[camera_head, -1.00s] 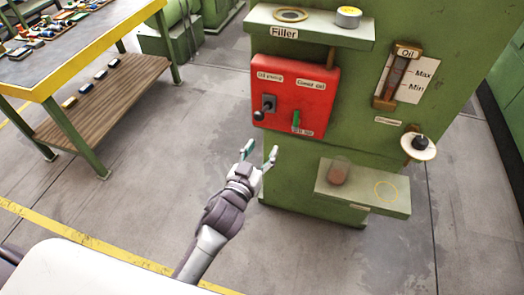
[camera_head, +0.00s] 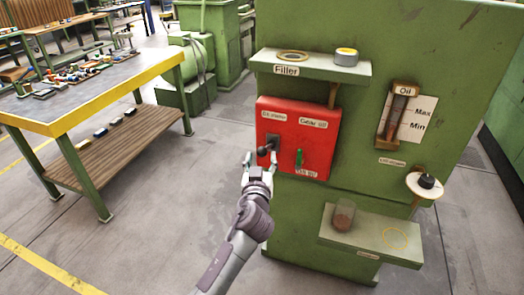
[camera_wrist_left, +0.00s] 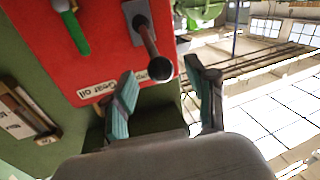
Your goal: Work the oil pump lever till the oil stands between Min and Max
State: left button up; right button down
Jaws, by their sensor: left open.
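The oil pump lever (camera_head: 266,149) sticks out of the red panel (camera_head: 320,112) on the green machine and ends in a dark round knob. In the left wrist view the lever's knob (camera_wrist_left: 160,69) shows between the fingertips, with space on both sides. My left gripper (camera_head: 261,159) is open, its teal-padded fingers (camera_wrist_left: 162,90) on either side of the knob and not closed on it. The oil gauge (camera_head: 397,117) has a brown tube beside the Max and Min marks; the exact oil level is hard to read. My right gripper is not in view.
A green handle (camera_head: 299,158) sits right of the lever. A workbench (camera_head: 97,85) stands left; the floor between is clear.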

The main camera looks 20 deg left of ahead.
aim_at(262, 156)
pick_arm(q)
jog(key=shift+x, duration=1.65)
grip_shut()
